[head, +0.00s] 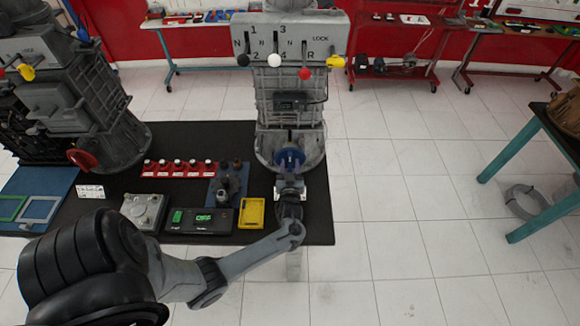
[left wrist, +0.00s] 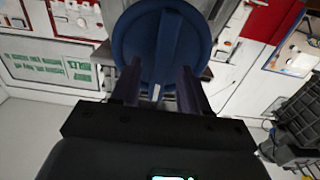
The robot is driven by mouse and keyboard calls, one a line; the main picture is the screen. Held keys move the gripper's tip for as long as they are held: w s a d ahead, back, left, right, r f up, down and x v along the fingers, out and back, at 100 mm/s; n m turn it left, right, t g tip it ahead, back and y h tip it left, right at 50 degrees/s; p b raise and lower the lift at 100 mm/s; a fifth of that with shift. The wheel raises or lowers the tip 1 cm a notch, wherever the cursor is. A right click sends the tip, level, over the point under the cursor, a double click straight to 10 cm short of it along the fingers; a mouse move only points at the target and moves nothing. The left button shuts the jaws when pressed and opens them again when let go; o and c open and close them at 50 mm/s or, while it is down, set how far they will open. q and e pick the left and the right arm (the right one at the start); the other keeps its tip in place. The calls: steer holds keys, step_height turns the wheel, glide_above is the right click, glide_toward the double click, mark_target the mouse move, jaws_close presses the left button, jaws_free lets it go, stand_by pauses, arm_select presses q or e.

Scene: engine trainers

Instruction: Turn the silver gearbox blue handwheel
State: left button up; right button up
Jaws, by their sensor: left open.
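The silver gearbox (head: 290,103) stands upright at the right end of the dark table. Its blue handwheel (head: 290,158) is low on its front face. In the left wrist view the blue handwheel (left wrist: 161,45) fills the top middle as a round disc. My left gripper (head: 291,176) is at the handwheel, its fingers pointing at it. In the left wrist view the left gripper (left wrist: 157,80) is open, with one finger on each side of the wheel's lower part. I cannot tell whether the fingers touch it. My right gripper is not in view.
A second gearbox (head: 75,95) with a red handwheel stands at the left. A yellow tray (head: 251,213), a black box with a green display (head: 200,221) and a row of red-based knobs (head: 180,168) lie on the table (head: 317,225). Open floor lies to the right.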

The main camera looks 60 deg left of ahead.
arm_select(q)
steer(key=shift+c, duration=0.4)
jaws_close()
steer(key=m+p, duration=0.1)
steer(key=m, duration=0.2)
steer(key=shift+w+d+r, duration=0.1)
steer(key=shift+w+d+f+m+p, duration=0.15)
steer(key=shift+m+p, duration=0.55)
steer(key=shift+m, duration=2.2)
steer(key=shift+w+a+f+m+p, duration=0.1)
steer(key=shift+f+m+p, duration=0.45)
steer(key=shift+m, duration=2.35)
steer(key=shift+w+d+r+m+p, duration=0.1)
steer(key=shift+m+p, duration=0.8)
steer(key=shift+m, duration=2)
